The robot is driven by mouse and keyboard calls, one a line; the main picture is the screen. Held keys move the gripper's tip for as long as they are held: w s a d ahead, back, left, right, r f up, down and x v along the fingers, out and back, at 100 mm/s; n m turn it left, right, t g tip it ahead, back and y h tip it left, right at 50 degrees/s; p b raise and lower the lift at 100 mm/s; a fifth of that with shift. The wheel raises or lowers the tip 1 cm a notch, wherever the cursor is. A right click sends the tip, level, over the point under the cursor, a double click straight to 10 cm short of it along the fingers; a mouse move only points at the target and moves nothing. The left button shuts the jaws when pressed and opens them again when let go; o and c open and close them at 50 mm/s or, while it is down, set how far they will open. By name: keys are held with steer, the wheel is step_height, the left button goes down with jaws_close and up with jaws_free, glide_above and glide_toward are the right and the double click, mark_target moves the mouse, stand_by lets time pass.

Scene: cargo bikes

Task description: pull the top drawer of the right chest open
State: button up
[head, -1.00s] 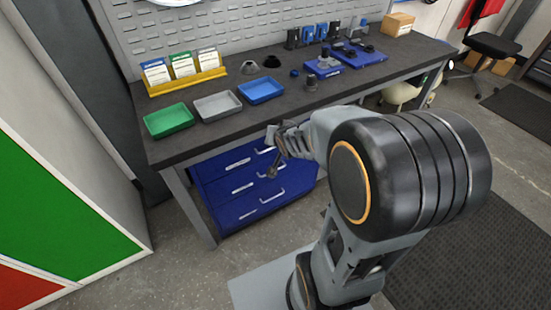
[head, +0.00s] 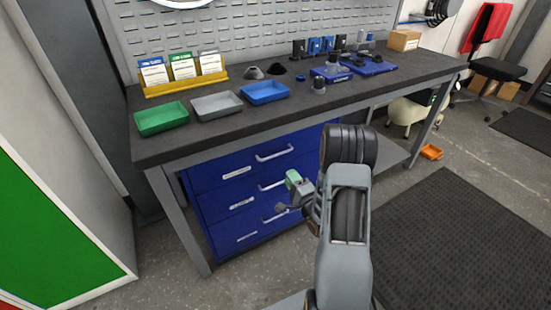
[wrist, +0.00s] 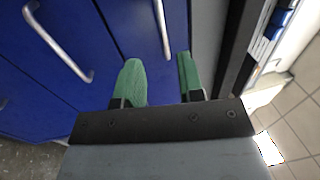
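One blue chest of drawers (head: 215,195) stands under the workbench, with silver bar handles and white labels; no second chest shows. Its top drawer handle (head: 273,153) is at the upper right of the front, and the drawers look closed. My gripper (head: 294,181) is in front of the chest, below the top handle, and partly hides the lower handles. In the wrist view, my gripper's green fingers (wrist: 160,78) are apart with nothing between them. The top handle (wrist: 162,28) lies ahead of the gap. The middle drawer's handle (wrist: 58,40) is to the left.
The workbench (head: 240,124) overhangs the chest, and its front leg (head: 180,222) stands left of it. Green (head: 161,118), grey (head: 217,104) and blue (head: 264,92) trays sit on top. A dark mat (head: 455,235) lies on the floor at right. Floor before the chest is clear.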

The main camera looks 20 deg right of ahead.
mark_target(275, 155)
steer(key=x, duration=1.1)
steer(key=shift+w+r+b, duration=0.1)
steer(key=shift+w+b, duration=0.25)
steer(key=shift+c, duration=0.3)
jaws_close()
